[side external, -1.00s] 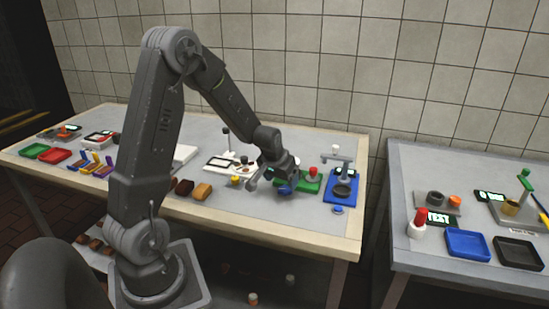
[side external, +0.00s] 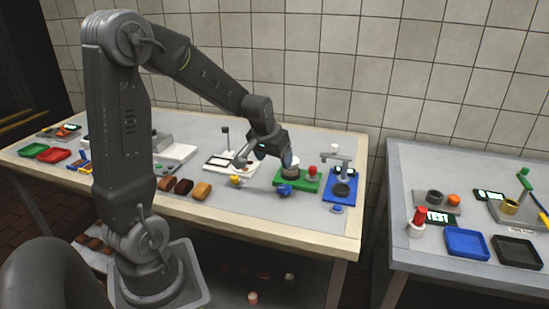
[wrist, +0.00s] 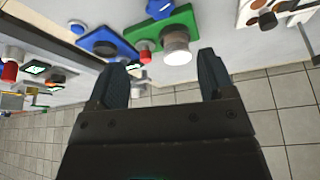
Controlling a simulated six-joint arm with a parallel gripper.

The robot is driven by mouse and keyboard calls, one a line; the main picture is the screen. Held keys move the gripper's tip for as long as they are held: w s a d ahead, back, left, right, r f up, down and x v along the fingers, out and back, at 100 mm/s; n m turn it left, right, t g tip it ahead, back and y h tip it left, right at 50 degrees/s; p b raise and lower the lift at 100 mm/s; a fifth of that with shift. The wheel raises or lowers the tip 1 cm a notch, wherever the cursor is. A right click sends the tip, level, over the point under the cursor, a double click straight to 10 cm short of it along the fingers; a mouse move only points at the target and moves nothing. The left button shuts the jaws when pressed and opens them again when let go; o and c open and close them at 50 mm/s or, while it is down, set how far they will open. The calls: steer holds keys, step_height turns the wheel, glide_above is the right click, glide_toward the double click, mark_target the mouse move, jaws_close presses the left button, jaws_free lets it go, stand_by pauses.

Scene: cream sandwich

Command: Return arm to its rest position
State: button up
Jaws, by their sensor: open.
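My gripper (side external: 266,160) is raised above the table near the green station, its fingers spread and nothing visible between them. In the wrist view my gripper (wrist: 162,80) shows two dark, well-separated fingers. The green station (side external: 300,181) carries a pale round cylinder and a red knob (side external: 311,170); a blue round knob (side external: 284,190) sits at its front. In the wrist view the cylinder (wrist: 176,46) lies just beyond the gap between the fingers, apart from them.
A blue station (side external: 341,196) stands right of the green one. Brown and tan blocks (side external: 183,187) lie along the front edge. A white board (side external: 226,163) is behind. A second table (side external: 408,185) with blue and black trays stands right. The tiled wall is behind.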

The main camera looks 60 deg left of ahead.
steer(key=s+d+r+m+t+h, duration=0.1)
steer(key=s+d+r+m, duration=0.2)
steer(key=d, duration=0.7)
steer(key=s+d+r+m+h, duration=0.1)
steer(key=s+d+r+m, duration=0.2)
steer(key=s+d+r, duration=0.3)
steer(key=s+d, duration=0.5)
steer(key=s, duration=0.1)
steer(key=shift+s+r+t, duration=0.2)
steer(key=shift+r+t, duration=0.15)
steer(key=shift+t, duration=0.05)
